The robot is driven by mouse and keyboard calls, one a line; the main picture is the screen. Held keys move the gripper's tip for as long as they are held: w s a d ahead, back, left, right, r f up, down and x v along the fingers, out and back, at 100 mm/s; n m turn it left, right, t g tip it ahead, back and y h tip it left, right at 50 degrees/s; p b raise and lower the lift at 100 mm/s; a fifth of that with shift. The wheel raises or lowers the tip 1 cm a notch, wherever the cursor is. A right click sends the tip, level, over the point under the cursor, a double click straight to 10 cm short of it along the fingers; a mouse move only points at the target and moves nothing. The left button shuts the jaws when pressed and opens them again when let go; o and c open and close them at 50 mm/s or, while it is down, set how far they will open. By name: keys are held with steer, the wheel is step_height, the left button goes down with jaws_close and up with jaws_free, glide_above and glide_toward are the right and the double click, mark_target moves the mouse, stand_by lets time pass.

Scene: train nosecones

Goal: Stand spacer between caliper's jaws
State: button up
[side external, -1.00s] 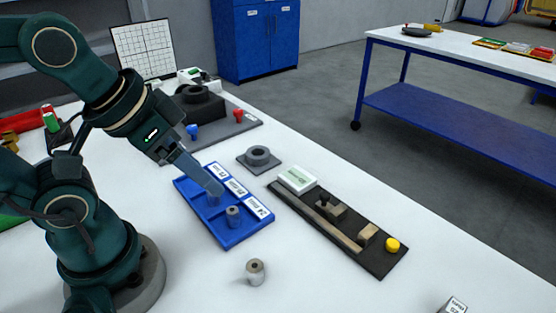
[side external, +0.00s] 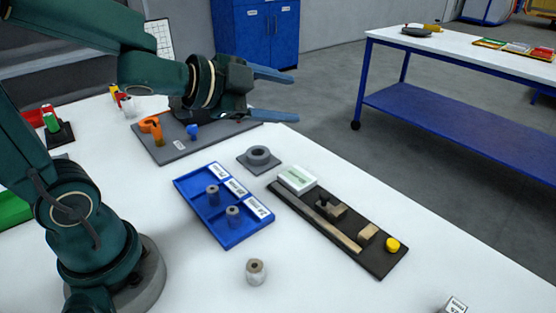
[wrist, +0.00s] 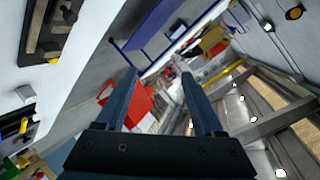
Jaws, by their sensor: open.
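The caliper is a dark board (side external: 372,259) with a white display box (side external: 298,179), a rail and two light wooden jaws (side external: 337,209) (side external: 367,234) with a gap between them. It also shows at the upper left of the wrist view (wrist: 50,28). A third, paler cylinder (side external: 256,273) with a brownish centre stands on the white table.
A grey board (side external: 172,150) with orange and blue pieces lies behind the tray. A yellow knob (side external: 392,244) is at the caliper board's near end.

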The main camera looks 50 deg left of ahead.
step_height(320, 180, down, 6)
steer(key=d+m+g+h, duration=0.3)
steer(key=m+h, duration=0.1)
steer(key=m+g+h, duration=0.2)
steer(key=g+h, duration=0.6)
steer(key=g, duration=0.1)
glide_toward(252, 263)
steer(key=x, duration=0.4)
steer(key=shift+d+r, duration=0.1)
steer(key=shift+r, duration=0.25)
steer(key=shift+s+f, duration=0.1)
steer(key=shift+f, duration=0.1)
steer(key=shift+f+n, duration=0.1)
steer(key=shift+n, duration=0.2)
steer(key=shift+x, duration=2.5)
jaws_close()
